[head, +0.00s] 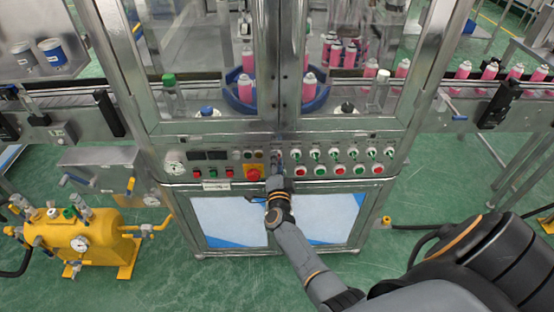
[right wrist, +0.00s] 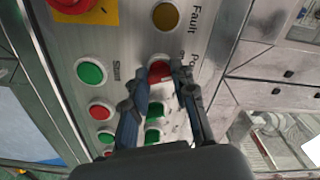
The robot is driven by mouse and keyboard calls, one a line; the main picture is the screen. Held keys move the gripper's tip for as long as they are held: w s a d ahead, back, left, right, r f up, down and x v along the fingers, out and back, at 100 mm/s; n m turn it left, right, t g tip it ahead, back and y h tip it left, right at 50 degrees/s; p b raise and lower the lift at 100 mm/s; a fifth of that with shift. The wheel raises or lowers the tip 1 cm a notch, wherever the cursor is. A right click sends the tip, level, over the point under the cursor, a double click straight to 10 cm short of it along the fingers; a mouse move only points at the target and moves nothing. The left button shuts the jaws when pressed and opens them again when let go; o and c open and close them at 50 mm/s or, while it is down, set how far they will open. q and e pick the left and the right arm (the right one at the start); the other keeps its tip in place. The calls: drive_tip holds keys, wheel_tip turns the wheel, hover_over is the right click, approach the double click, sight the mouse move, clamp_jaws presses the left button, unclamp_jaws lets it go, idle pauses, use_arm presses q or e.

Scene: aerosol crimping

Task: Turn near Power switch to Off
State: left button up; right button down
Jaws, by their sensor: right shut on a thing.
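The control panel (head: 232,166) is on the front of the steel machine, below its windows. My right gripper (head: 277,160) reaches up to the panel's middle, right of the red emergency button (head: 253,174). In the right wrist view my right gripper (right wrist: 160,80) has its two fingertips on either side of a red round control (right wrist: 158,69), beside lettering that starts "Po", which I take as the Power switch. The gripper is shut on it. The fingers partly hide the switch, and I cannot tell which way it points. My left gripper is out of view.
Green and red controls (head: 318,155) line the panel close to the right of my gripper. The wrist view shows a yellow Fault lamp (right wrist: 166,16) and a green button (right wrist: 91,71) nearby. A yellow tank (head: 80,240) stands on the green floor at left.

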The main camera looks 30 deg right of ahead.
drive_tip(key=shift+n, duration=0.6)
drive_tip(key=shift+f+n, duration=0.1)
drive_tip(key=shift+n, duration=0.2)
drive_tip(key=c, duration=1.1)
unclamp_jaws()
drive_tip(key=v, duration=0.7)
drive_tip(key=shift+s+a, duration=0.2)
drive_tip(key=shift+s, duration=0.05)
